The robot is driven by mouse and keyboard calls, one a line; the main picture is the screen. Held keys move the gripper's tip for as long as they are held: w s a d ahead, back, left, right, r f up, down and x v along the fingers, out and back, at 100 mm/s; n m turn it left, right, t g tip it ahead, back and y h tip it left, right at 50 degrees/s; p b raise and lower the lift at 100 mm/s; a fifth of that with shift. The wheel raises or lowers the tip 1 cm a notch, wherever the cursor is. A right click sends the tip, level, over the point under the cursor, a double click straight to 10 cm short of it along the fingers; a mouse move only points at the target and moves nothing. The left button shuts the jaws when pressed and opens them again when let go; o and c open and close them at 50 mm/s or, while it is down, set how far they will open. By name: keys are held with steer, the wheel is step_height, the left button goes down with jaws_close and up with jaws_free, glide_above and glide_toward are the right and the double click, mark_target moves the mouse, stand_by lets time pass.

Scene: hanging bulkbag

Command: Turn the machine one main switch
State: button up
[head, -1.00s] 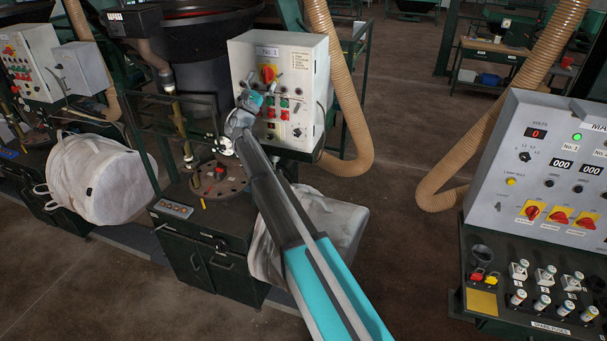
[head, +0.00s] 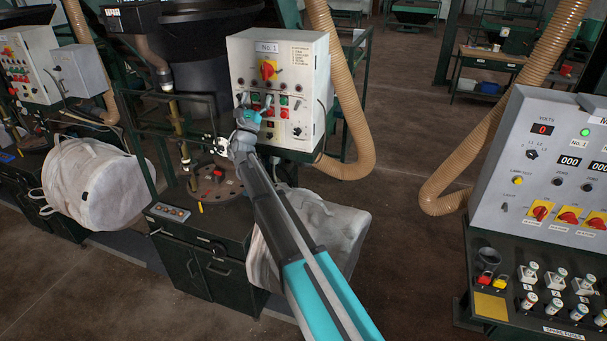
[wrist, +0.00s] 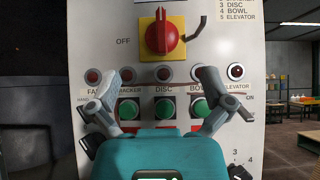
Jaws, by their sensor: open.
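The machine one main switch (head: 268,69) is a red rotary knob on a yellow plate, high on the grey panel marked No. 1 (head: 314,82). In the wrist view the knob (wrist: 161,37) stands roughly upright, with OFF printed to the left of its plate. My gripper (head: 246,113) is below the switch and in front of the panel's lower rows. In the wrist view my gripper (wrist: 165,76) has its two fingers spread, with nothing between them but the panel behind. The fingertips lie below the knob and do not appear to touch it. The body hides the lower panel.
Red lamps (wrist: 163,74) and green buttons (wrist: 164,107) sit below the switch. A tan hose (head: 350,140) hangs right of the panel. A second console (head: 560,150) stands at the right, with its own red-and-yellow switches.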

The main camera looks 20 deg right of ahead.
steer(key=b+v, duration=0.4)
steer(key=v, duration=0.2)
steer(key=s+d+f+m+g+b, duration=0.2)
steer(key=s+d+f+m+g, duration=0.3)
steer(key=d+f+m+g, duration=0.1)
steer(key=s+d+f+m+g+h+b, duration=0.1)
steer(key=s+d+f+m+g+b, duration=0.1)
steer(key=s+d+f+m+g, duration=0.4)
steer(key=shift+d+f+m+g+b, duration=0.45)
steer(key=shift+d+f+m, duration=0.55)
steer(key=shift+f+m, duration=0.85)
steer(key=shift+f, duration=0.15)
